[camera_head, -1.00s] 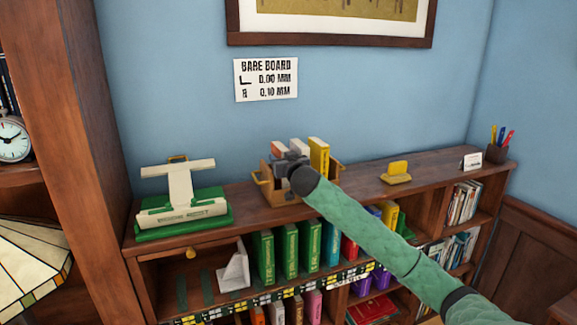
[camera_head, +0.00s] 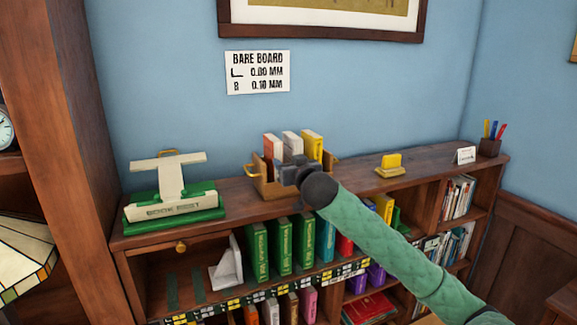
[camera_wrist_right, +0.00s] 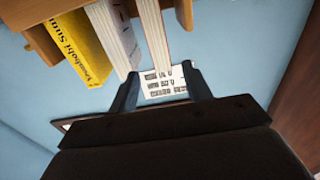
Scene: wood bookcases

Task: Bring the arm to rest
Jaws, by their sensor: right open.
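My right arm (camera_head: 385,245), in a green sleeve, reaches in from the lower right of the head view. Its gripper (camera_head: 285,172) is in front of a wooden book caddy (camera_head: 268,190) on top of the bookcase and hides part of it. In the right wrist view the two dark fingers (camera_wrist_right: 163,92) stand apart, with a wall sign seen between them and no object held. The caddy holds a red-orange book (camera_head: 273,147), a white book (camera_head: 292,143) and a yellow book (camera_head: 312,145). My left gripper is not in view.
A green and cream device (camera_head: 172,200) stands left on the bookcase top (camera_head: 360,180). To the right are a yellow block on a stand (camera_head: 391,164), a small card (camera_head: 465,155) and a pen cup (camera_head: 489,147).

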